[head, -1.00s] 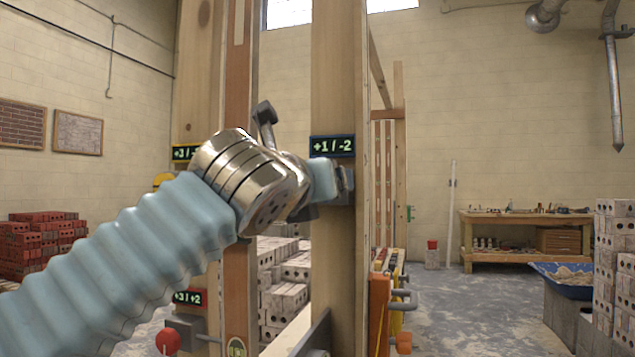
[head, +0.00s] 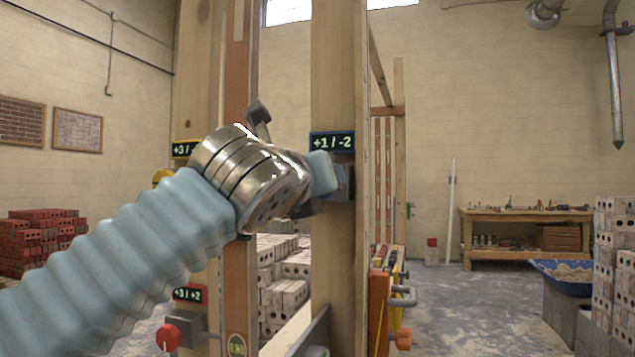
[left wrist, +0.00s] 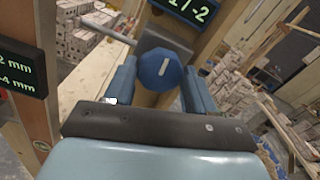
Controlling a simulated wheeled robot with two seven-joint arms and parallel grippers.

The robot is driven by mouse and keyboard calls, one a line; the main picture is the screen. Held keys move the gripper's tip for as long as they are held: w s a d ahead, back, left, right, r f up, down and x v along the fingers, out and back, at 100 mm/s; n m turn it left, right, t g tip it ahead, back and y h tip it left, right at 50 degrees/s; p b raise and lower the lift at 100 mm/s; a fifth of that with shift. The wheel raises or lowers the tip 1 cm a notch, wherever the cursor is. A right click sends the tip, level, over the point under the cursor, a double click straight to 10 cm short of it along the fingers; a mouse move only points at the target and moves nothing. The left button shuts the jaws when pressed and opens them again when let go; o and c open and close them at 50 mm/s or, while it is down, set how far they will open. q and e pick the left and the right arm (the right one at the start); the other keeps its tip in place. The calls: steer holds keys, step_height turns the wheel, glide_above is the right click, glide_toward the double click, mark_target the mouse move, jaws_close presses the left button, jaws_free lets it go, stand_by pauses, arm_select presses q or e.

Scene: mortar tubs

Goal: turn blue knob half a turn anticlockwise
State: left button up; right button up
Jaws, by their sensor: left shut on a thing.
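The blue knob (left wrist: 158,70) shows in the left wrist view as a round faceted face with a white mark, in front of a grey block on a wooden post. My left gripper's two blue-grey fingers (left wrist: 160,82) stand either side of it, shut on it. In the head view my left gripper (head: 323,180) reaches the post below a blue-framed display (head: 332,142) reading "+1 / -2". There the gripper hides the knob. My right gripper is in neither view.
A yellow-framed display (head: 186,149) and a red knob (head: 168,338) under a red-framed display (head: 189,294) are on the left post. An orange part (head: 379,310) stands right of the near post. Open floor (head: 440,310) lies to the right.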

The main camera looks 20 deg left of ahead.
arm_select(q)
steer(key=shift+d+f+n+b, duration=0.15)
steer(key=shift+n+b, duration=0.95)
steer(key=shift+n, duration=7.5)
steer(key=shift+a+f+n+b, duration=0.15)
steer(key=shift+n+b, duration=0.95)
steer(key=shift+n, duration=7.5)
steer(key=shift+d, duration=0.1)
steer(key=o, duration=1)
steer(key=shift+r, duration=0.1)
steer(key=shift+o, duration=0.2)
